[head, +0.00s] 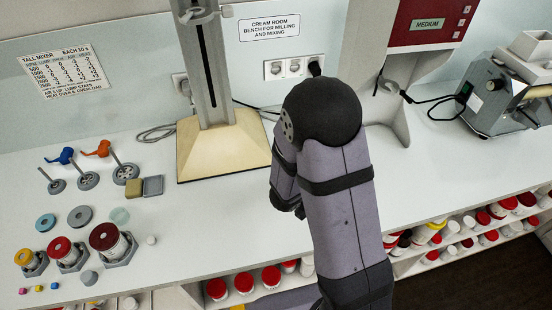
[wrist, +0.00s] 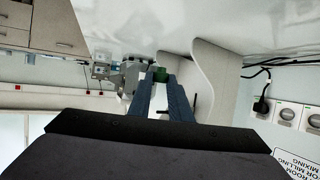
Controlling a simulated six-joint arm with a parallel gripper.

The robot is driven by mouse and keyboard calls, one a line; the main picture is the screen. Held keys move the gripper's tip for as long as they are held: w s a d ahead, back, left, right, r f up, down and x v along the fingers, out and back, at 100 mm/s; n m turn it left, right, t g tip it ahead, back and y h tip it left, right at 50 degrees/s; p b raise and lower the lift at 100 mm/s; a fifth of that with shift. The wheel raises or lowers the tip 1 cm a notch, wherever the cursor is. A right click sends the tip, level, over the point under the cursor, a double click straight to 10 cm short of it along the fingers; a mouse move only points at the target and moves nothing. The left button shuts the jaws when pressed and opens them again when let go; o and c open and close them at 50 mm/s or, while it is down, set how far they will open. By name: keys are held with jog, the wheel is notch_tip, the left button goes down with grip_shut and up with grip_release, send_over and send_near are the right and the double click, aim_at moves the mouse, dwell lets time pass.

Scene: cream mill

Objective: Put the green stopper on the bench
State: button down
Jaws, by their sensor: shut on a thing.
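In the wrist view, my gripper (wrist: 161,82) has its two dark blue fingers close together, shut on the green stopper (wrist: 161,74). The stopper shows as a small green piece between the fingertips. In the head view, my own arm hides the gripper and the stopper. The white bench (head: 225,225) runs across the head view, with bare surface left of my arm. I cannot tell how high the stopper is above the bench.
Pots (head: 108,240), discs (head: 80,216), stirrers (head: 88,180) and small coloured pieces (head: 39,288) stand at the left. A mixer column on a tan base (head: 225,148) stands at the back. A red-topped machine (head: 425,25) and a grey mill (head: 490,105) are to the right. Jars (head: 270,278) fill the shelf below.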

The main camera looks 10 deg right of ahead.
jog(key=w+a+f+n+t+y+b, duration=0.2)
jog(key=w+a+n+t+b, duration=0.15)
jog(key=a, duration=0.95)
notch_tip(320, 180, up, 2)
jog(key=n+t+y+b, duration=0.4)
jog(key=n+y, duration=0.9)
jog(key=y, duration=0.1)
send_over(156, 226)
jog(key=shift+f, duration=4.9)
jog(key=shift+f, duration=0.1)
jog(key=c, duration=2)
grip_release()
jog(key=shift+f, duration=0.1)
jog(key=shift+c, duration=0.2)
jog(key=o, duration=0.4)
